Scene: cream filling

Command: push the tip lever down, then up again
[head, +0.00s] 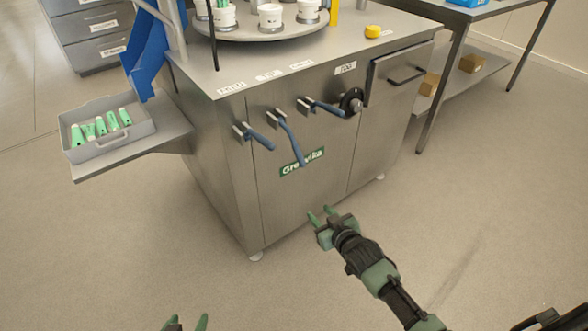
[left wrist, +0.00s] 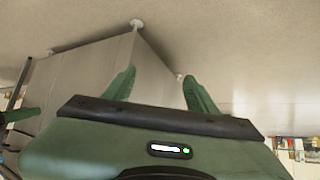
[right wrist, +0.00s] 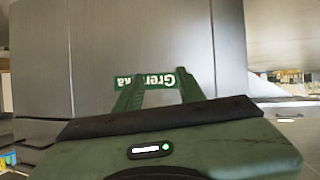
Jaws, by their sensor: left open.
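Three blue-handled levers are on the front of the steel machine (head: 300,170): a left one (head: 260,140), a middle one (head: 292,137) and a right one (head: 326,107). The middle handle hangs more steeply than the other two. The labels above are too small to read, so I cannot tell which is the tip lever. My right gripper (head: 322,213) is open and empty, below the levers and apart from them. The right wrist view shows its fingers (right wrist: 158,88) facing the green name plate (right wrist: 152,80). My left gripper (head: 187,321) is open and empty at the bottom edge.
A side shelf at left holds a grey tray (head: 112,150) with several green-white nozzles. A blue chute (head: 147,55) stands behind it. A turntable (head: 262,32) with white cups and a yellow button (head: 373,31) are on top. A black knob (head: 352,101) sits beside the right lever. The floor in front is clear.

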